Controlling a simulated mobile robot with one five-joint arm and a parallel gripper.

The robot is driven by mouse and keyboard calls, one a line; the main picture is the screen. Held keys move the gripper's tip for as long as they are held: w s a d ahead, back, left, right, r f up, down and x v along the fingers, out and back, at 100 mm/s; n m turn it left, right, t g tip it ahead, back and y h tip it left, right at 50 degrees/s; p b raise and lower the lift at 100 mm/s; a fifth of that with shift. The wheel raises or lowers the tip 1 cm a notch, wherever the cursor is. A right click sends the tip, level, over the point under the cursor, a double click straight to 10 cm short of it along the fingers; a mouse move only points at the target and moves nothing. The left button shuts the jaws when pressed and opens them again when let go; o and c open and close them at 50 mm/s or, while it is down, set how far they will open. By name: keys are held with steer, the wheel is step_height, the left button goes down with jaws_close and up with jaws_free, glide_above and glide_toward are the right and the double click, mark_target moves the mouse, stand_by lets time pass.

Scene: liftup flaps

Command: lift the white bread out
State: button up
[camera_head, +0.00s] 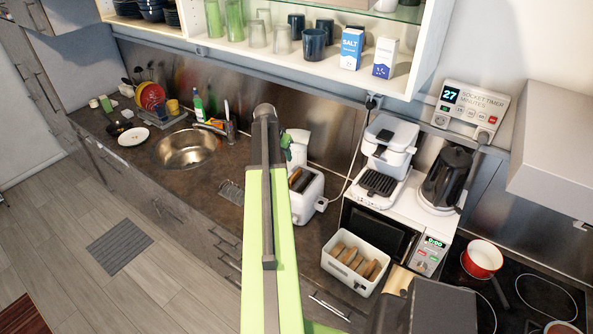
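A white toaster (308,199) stands on the counter just right of my green arm. Brown bread (301,180) shows in its top slots. An open white bin (337,274) to the right of it holds several bread slices (357,258) standing on edge. I cannot tell which piece is the white bread. A dark block, which seems to be the end of my arm and my gripper (408,291), is at the bottom, right of the bin. A flat tan piece (398,279) shows at its tip. Whether the fingers hold it is not clear.
A microwave (382,233) carries a coffee machine (385,160) and a dark kettle (447,178) behind the bin. A red pot (482,259) stands on the hob at right. A shelf with glasses hangs above. My arm hides part of the counter.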

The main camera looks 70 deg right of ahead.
steer(key=s, duration=0.1)
steer(key=b, duration=1.2)
glide_toward(295, 173)
steer(key=x, duration=0.4)
steer(key=shift+a+f, duration=0.15)
steer(key=shift+f, duration=0.35)
steer(key=b+x, duration=0.4)
steer(key=x, duration=0.1)
steer(key=shift+d+b, duration=0.25)
steer(key=shift+b, duration=0.05)
jaws_close()
